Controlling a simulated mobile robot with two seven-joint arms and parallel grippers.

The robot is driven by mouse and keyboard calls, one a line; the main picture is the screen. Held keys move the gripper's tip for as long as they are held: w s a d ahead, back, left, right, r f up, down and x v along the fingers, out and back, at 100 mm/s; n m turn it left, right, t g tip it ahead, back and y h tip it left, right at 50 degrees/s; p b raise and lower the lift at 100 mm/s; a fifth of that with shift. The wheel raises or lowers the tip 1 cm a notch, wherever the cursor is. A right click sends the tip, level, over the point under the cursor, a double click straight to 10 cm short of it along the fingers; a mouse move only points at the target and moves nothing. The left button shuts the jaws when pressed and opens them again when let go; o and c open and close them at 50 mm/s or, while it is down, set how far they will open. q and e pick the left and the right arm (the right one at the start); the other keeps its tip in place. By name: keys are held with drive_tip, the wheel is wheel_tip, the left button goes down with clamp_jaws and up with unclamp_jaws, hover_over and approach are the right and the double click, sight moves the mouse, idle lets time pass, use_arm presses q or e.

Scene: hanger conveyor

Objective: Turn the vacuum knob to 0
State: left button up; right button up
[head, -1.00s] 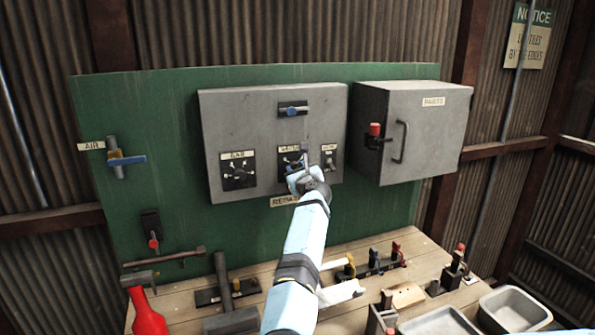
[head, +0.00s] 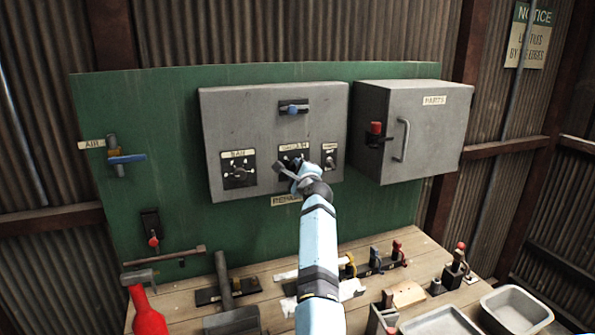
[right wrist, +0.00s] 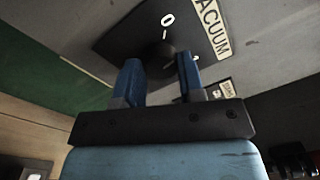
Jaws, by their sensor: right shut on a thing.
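The vacuum knob (right wrist: 158,52) is dark and sits on a black plate (head: 291,151) in the middle of the grey control box (head: 225,110). In the right wrist view, a white 0 mark (right wrist: 167,19) and the VACUUM label (right wrist: 211,28) show beside it. My right gripper (head: 288,168) is at this plate, its blue fingers (right wrist: 158,75) on either side of the knob and shut on it. The knob's pointer is mostly hidden, so its exact setting cannot be told. My left gripper is out of view.
Another dial (head: 239,172) is left of the gripper and a small switch (head: 330,158) is close on its right. The grey parts cabinet (head: 430,130) stands further right. The workbench (head: 415,255) below holds tools, clamps and trays.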

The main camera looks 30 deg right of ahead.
drive_tip(key=shift+d+r+n, duration=0.15)
drive_tip(key=shift+r+n, duration=0.05)
drive_tip(key=shift+n, duration=1.65)
drive_tip(key=shift+d+r+n, duration=0.1)
drive_tip(key=shift+r+n, duration=0.05)
drive_tip(key=shift+n, duration=1.7)
drive_tip(key=o, duration=0.9)
drive_tip(key=shift+w+f, duration=0.1)
drive_tip(key=shift+f, duration=0.05)
drive_tip(key=shift+o, duration=0.2)
drive_tip(key=shift+f, duration=0.15)
drive_tip(key=shift+b, duration=0.3)
